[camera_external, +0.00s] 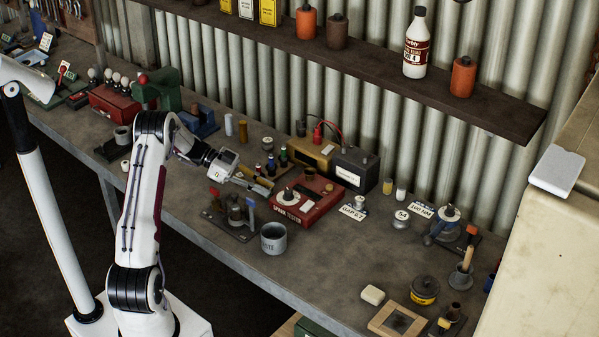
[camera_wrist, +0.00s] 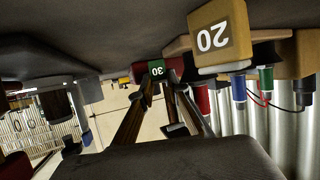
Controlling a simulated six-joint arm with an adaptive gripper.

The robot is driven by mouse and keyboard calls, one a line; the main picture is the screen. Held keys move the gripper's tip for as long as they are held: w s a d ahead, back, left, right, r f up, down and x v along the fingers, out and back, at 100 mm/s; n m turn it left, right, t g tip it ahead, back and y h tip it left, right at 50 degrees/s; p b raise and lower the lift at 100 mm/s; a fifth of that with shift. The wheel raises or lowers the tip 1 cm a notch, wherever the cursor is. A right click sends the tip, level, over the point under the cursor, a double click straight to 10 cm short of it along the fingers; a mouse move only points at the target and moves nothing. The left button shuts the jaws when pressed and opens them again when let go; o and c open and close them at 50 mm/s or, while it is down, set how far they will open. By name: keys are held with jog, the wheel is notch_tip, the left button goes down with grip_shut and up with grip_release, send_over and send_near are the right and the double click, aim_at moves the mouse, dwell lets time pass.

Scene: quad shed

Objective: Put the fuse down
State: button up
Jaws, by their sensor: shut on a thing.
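My gripper (camera_external: 257,184) is over the middle of the bench, just left of the red tester box (camera_external: 308,200). In the wrist view, which is upside down, its two fingers (camera_wrist: 159,92) close in on a small green fuse (camera_wrist: 157,70) marked 30. The fuse sits at the fingertips and looks held between them; its lower part is hard to make out. A yellow block (camera_wrist: 213,36) marked 20 is close by on the right in the wrist view. The outside view is too small to show the held fuse clearly.
A black battery (camera_external: 355,170) and a yellow box (camera_external: 313,152) stand behind. Bare bench (camera_external: 330,260) lies right of the mug.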

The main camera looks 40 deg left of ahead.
jog(key=shift+f, duration=0.15)
jog(key=o, duration=0.5)
jog(key=shift+r, duration=0.5)
jog(key=shift+a+r, duration=0.25)
jog(key=v, duration=1.1)
jog(key=shift+s+a, duration=0.2)
